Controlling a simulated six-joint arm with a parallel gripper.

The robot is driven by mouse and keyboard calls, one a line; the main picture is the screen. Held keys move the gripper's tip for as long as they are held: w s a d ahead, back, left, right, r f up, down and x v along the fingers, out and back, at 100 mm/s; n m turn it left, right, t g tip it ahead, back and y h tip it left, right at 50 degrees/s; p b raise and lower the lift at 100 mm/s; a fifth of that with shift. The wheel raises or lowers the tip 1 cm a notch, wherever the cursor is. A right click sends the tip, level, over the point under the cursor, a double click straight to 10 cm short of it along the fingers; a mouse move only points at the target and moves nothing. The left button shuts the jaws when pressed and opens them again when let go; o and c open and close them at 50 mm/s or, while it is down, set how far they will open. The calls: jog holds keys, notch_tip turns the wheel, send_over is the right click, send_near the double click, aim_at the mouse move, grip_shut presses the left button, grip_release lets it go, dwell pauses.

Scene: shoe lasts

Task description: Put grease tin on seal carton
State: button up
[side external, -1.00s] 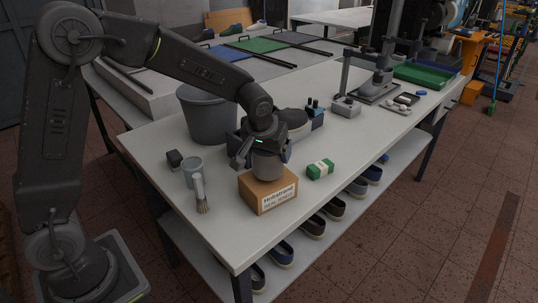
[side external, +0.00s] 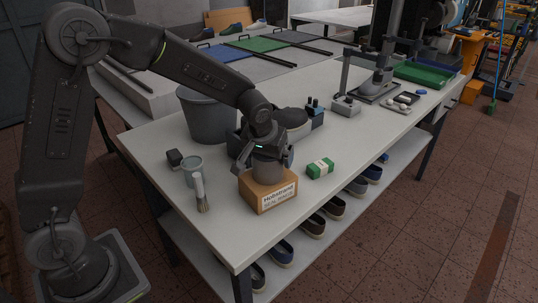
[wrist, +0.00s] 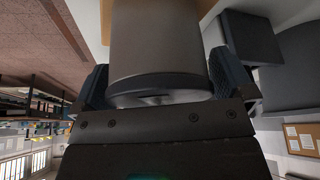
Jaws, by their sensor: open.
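The grease tin (side external: 268,172), a grey cylinder, stands upright on top of the seal carton (side external: 262,197), a brown box with a white label. My gripper (side external: 266,160) is open around the upper part of the tin, with a finger at either side. In the wrist view the tin (wrist: 157,45) fills the space between the two dark fingers of my gripper (wrist: 160,85). Whether either finger still touches it is hard to tell. A bit of the carton shows behind the tin at the top of that view.
A green-and-white box (side external: 320,168) lies right of the carton. A brush (side external: 201,192), a grey cup (side external: 191,171) and a small dark block (side external: 174,157) stand to the left. A large grey bucket (side external: 208,115) and a dark bin stand behind. The table's front edge is close.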

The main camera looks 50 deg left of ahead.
jog(key=v, duration=1.2)
jog(key=s+r+m+t+h, duration=0.1)
jog(key=s+m, duration=0.3)
jog(key=s, duration=1.8)
jog(key=shift+r+t+h, duration=0.3)
jog(key=shift+r+h, duration=0.05)
jog(key=shift+h, duration=0.05)
